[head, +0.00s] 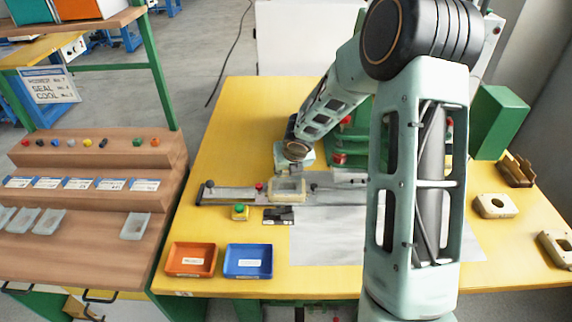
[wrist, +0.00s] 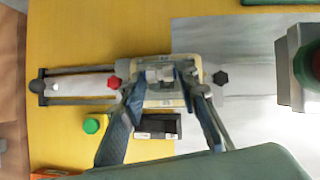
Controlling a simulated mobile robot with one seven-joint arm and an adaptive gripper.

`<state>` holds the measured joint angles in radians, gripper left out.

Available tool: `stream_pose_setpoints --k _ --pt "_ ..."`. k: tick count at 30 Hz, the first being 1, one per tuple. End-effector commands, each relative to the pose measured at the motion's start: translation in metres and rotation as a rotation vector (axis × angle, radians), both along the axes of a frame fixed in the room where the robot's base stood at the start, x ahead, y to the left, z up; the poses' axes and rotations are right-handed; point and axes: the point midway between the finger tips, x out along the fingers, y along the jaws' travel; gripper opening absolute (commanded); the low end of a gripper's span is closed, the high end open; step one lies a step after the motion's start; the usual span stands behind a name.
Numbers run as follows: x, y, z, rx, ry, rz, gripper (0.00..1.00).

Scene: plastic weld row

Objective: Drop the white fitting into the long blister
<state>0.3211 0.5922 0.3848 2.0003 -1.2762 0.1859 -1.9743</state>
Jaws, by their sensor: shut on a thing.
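My gripper (wrist: 160,76) is over a cream nest (wrist: 182,102) on a sliding rail, its fingers reaching down to a small pale grey-white piece (wrist: 159,74) between the tips. This looks like the white fitting, and the gripper is shut on it. In the head view the cream nest (head: 288,188) has a recessed middle, below and in front of my wrist; the fitting cannot be made out there. Whether a clear blister lies in the nest, and whether the fitting touches it, I cannot tell. Several clear blisters, one of them here (head: 135,226), lie on the left wooden bench.
A green button (head: 240,211) and a black device (head: 278,216) sit before the rail. Spare nests (head: 495,206) lie at right; the grey mat (head: 330,245) is clear.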

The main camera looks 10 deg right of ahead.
Motion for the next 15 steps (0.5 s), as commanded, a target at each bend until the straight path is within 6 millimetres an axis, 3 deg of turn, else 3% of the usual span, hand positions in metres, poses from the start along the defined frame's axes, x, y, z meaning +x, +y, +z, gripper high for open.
stream_pose_setpoints --k 15 --pt "0.000 -0.001 -0.035 -0.001 0.000 -0.002 0.18"
